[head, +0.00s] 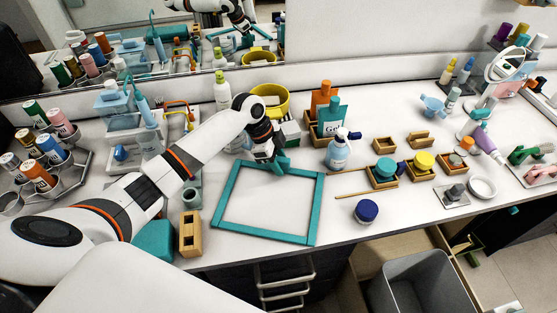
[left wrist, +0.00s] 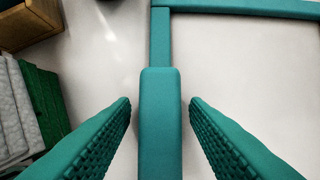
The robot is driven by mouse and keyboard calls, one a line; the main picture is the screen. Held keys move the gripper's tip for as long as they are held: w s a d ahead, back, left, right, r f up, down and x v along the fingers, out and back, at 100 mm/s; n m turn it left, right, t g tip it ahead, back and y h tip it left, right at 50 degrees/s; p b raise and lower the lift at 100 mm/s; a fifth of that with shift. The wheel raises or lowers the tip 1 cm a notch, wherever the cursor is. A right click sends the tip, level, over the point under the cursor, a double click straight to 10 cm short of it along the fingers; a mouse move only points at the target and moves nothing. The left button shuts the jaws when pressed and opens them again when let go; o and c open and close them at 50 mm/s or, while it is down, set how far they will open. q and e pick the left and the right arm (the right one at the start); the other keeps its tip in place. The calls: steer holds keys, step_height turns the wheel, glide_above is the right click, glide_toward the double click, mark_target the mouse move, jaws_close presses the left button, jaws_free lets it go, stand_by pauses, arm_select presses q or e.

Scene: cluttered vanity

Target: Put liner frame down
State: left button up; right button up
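The liner frame (head: 228,196) is a teal open rectangle lying flat on the white vanity top near its front edge. My left gripper (head: 280,166) is over the frame's far bar. In the left wrist view the teal fingers of my left gripper (left wrist: 160,112) are spread, one on each side of a thick teal piece of the frame (left wrist: 160,130), with a visible gap on both sides. The frame's farther bar (left wrist: 240,6) crosses the top of that view. My right gripper does not show.
A pump bottle (head: 338,152) stands right of the frame, and a blue-lidded jar (head: 366,211) near its right side. A wooden block (head: 190,234) stands left of it. A yellow pot (head: 270,100) is behind my gripper. A grey bin (head: 420,280) is below the front edge.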

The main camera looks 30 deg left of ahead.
arm_select(q)
steer(key=b+v, duration=0.1)
steer(key=v, duration=1.1)
